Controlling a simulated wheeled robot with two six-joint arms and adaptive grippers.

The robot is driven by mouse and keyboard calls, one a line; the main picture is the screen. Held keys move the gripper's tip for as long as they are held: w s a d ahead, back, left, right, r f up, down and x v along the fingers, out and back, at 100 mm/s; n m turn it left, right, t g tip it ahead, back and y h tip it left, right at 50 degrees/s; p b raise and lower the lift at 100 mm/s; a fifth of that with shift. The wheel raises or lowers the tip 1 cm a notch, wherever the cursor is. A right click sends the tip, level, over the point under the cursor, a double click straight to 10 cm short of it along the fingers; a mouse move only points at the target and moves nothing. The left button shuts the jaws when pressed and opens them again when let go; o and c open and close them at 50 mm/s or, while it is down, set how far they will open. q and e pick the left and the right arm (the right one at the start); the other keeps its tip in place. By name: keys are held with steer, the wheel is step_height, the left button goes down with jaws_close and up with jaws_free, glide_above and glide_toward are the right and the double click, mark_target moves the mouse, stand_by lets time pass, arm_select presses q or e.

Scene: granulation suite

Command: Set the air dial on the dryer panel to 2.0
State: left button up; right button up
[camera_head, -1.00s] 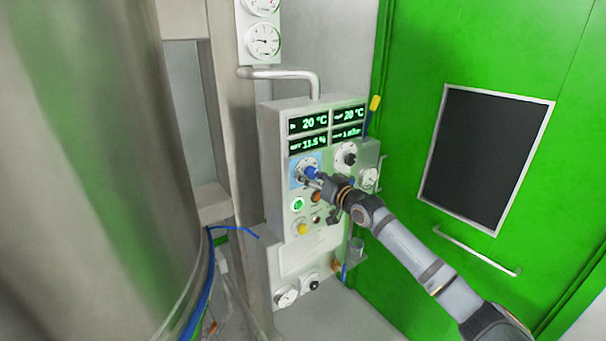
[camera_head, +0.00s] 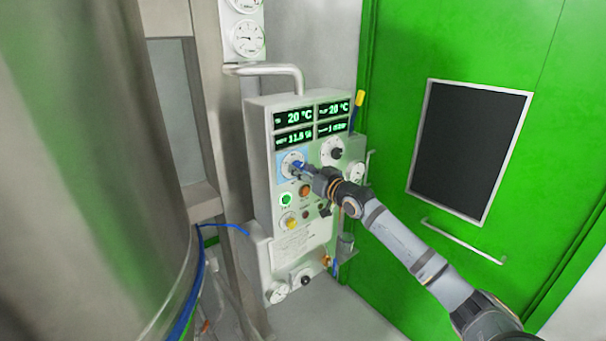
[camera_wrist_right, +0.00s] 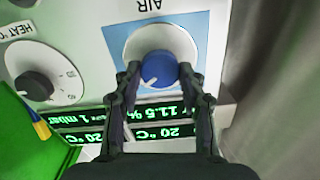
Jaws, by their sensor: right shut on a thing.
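The dryer panel (camera_head: 257,135) is a pale box with lit green readouts. Its air dial (camera_wrist_right: 158,68) is a round blue knob on a white disc with a blue backing, labelled AIR, upside down in the wrist view. A white pointer mark shows at the knob's lower left there; the scale numbers cannot be read. In the head view the air dial (camera_head: 297,164) is partly covered by my right gripper (camera_head: 304,170). In the wrist view my right gripper (camera_wrist_right: 159,76) has its fingers on both sides of the knob, shut on it. My left gripper is not in view.
The black HEAT dial (camera_wrist_right: 36,84) sits beside the air dial. Lit buttons (camera_head: 286,199) are below it. A large steel vessel (camera_head: 90,170) stands left, a green door (camera_head: 400,110) right. A blue hose (camera_head: 225,227) hangs near the vessel.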

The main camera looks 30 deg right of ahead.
steer(key=shift+n+b, duration=2.6)
steer(key=shift+n, duration=2.7)
steer(key=o, duration=0.9)
steer(key=shift+w, duration=0.1)
steer(key=shift+o, duration=1.3)
steer(key=shift+w+f, duration=0.15)
steer(key=shift+w, duration=0.05)
steer(key=shift+s, duration=0.1)
